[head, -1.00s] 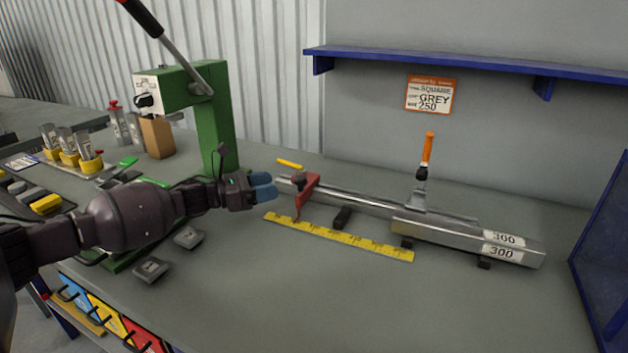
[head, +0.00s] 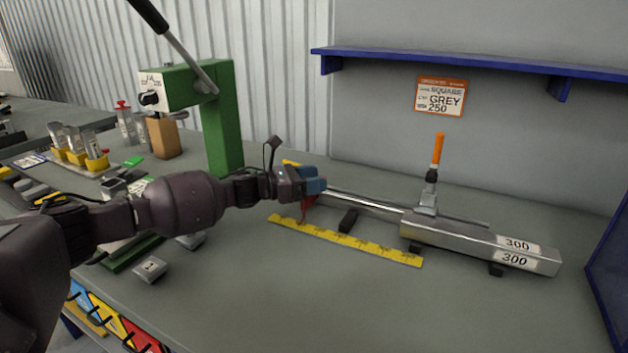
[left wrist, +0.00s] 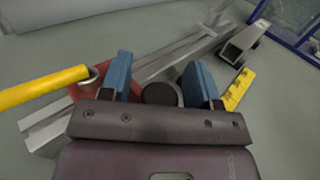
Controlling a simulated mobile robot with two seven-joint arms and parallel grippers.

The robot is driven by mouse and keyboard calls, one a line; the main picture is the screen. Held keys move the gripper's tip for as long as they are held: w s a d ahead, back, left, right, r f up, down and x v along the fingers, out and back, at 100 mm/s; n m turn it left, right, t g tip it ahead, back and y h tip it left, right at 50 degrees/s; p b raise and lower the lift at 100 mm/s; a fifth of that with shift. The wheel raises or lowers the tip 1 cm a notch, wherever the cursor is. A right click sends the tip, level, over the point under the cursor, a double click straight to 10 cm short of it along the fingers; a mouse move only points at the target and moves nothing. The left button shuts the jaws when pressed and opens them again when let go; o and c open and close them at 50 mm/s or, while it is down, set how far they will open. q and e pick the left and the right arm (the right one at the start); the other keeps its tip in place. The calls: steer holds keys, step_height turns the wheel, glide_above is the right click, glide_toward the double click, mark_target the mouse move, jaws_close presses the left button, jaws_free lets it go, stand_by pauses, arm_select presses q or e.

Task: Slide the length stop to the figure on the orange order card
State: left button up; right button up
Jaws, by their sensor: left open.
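The red length stop (head: 308,207) sits on the steel rail (head: 365,199) above the yellow scale (head: 350,241), near the scale's left end. My left gripper (head: 316,183) is over the stop and hides its upper part. In the left wrist view the gripper (left wrist: 160,82) is open, with a dark round knob (left wrist: 160,94) between its blue fingertips and the red stop (left wrist: 90,82) beside the left finger. I cannot tell whether the fingers touch the knob. The orange order card (head: 440,96) on the wall reads SQUARE, GREY, 250.
A square tube marked 300 (head: 480,246) lies at the rail's right end, beside an orange-handled clamp (head: 435,170). A green press (head: 218,120) stands behind my left arm. The table in front of the scale is clear.

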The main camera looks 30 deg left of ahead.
arm_select(q)
jaws_close()
steer(key=shift+d+r, duration=0.1)
steer(key=shift+d, duration=0.3)
steer(key=d, duration=0.4)
steer(key=d+p, duration=0.1)
steer(key=d, duration=0.3)
steer(key=w+d+p, duration=0.1)
steer(key=d, duration=0.4)
steer(key=shift+d, duration=0.7)
